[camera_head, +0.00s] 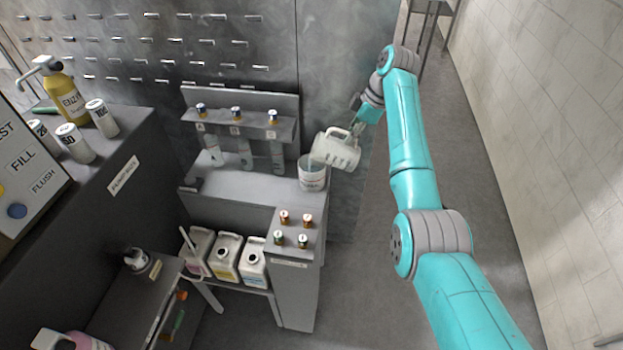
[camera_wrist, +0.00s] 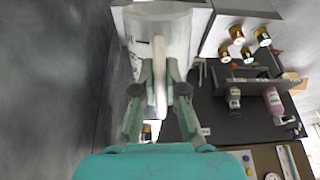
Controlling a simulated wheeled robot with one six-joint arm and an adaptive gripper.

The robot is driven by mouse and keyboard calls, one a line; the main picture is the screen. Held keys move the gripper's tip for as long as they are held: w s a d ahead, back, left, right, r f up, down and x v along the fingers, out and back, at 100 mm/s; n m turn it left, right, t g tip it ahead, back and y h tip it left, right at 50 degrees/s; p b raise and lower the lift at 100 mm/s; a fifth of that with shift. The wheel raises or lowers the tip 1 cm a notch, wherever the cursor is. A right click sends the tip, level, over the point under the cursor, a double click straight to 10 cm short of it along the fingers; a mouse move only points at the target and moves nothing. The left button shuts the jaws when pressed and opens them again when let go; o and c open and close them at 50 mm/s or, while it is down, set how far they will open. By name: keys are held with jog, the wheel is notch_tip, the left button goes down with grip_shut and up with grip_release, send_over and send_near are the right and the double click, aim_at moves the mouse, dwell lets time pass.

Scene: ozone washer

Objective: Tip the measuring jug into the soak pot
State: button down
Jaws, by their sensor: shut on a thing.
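The measuring jug (camera_head: 336,149) is a translucent white jug, tilted to the left, with its mouth over the soak pot. The soak pot (camera_head: 313,176) is a white, open-topped pot standing on the right end of the grey bench shelf. My gripper (camera_head: 356,123) is shut on the jug's handle, to the upper right of the pot. In the wrist view my gripper (camera_wrist: 159,85) has the handle between its fingers, and the jug (camera_wrist: 160,30) is beyond them. A pale streak shows between the jug's lip and the pot; I cannot tell clearly whether it is liquid.
A rack (camera_head: 240,125) with several capped vials stands left of the pot. Small capped bottles (camera_head: 293,230) stand on the lower ledge in front. White jerrycans (camera_head: 226,256) sit below. An amber pump bottle (camera_head: 65,97) is at far left. The floor right of the bench is clear.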

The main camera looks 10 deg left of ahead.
jog(key=shift+a+r, duration=0.1)
jog(key=shift+a, duration=0.05)
dwell(1.2)
jog(key=shift+a+r+h, duration=0.6)
jog(key=shift+r+h, duration=0.15)
jog(key=shift+h, duration=0.25)
dwell(3.6)
